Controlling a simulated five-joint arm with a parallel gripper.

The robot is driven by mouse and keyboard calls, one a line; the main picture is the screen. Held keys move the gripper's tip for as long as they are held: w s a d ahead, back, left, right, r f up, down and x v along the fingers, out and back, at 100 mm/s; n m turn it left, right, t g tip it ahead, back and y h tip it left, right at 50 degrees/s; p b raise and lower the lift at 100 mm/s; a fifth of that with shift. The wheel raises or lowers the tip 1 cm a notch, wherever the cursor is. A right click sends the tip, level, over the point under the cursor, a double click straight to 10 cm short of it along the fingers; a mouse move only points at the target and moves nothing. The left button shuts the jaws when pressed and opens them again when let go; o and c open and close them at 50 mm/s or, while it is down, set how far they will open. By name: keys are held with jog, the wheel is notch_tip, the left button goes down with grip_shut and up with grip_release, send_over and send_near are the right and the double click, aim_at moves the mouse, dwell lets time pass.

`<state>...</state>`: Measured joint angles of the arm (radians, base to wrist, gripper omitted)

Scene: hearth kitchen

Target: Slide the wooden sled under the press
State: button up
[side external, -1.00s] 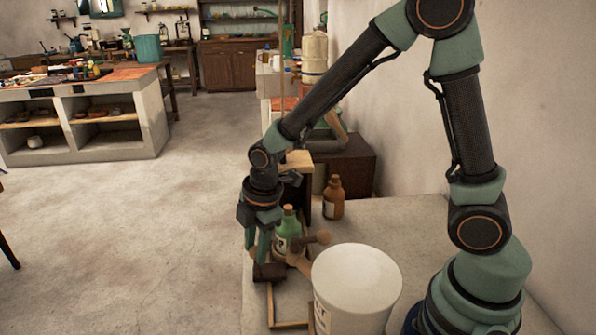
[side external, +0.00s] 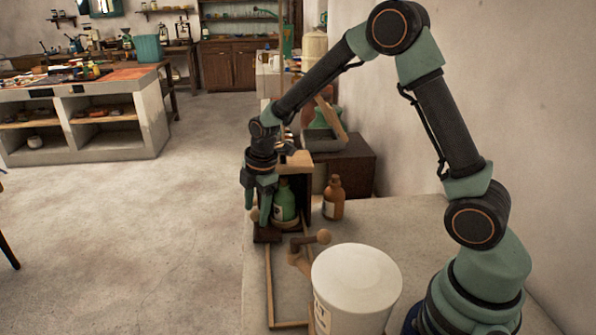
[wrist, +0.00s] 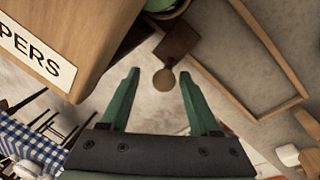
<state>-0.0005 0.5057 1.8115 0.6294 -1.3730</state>
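The dark wooden sled (side external: 267,235) lies at the far end of a light wooden guide frame (side external: 269,290). A green bottle (side external: 285,200) stands on it, within the dark opening of the press (side external: 296,161). In the wrist view the sled (wrist: 178,40) shows a round pale knob (wrist: 164,79) at its near end. My gripper (side external: 259,220) is at this knob; in the wrist view its fingers (wrist: 158,73) are spread, one on each side, with gaps. The bottle is mostly cut off there. The sled's far part is hidden under the press.
A brown bottle (side external: 333,199) stands right of the press. A large white bucket (side external: 356,285) stands at the near edge, beside a wooden piece with a ball-ended handle (side external: 312,241). A box labelled "PERS" (wrist: 60,40) fills the wrist view's upper left.

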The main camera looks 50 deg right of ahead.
jog(key=shift+s+a+r, duration=0.1)
notch_tip(320, 180, up, 12)
jog(key=s, duration=0.2)
jog(key=shift+s, duration=0.15)
dwell(0.4)
jog(key=s+r+m+t, duration=0.1)
jog(key=s+r+m, duration=0.1)
jog(key=s+m, duration=0.5)
jog(key=s+r+m+t, duration=0.2)
jog(key=s+m, duration=0.6)
jog(key=shift+s+r+m, duration=0.3)
jog(key=shift+r+m, duration=0.05)
jog(key=shift+m, duration=0.05)
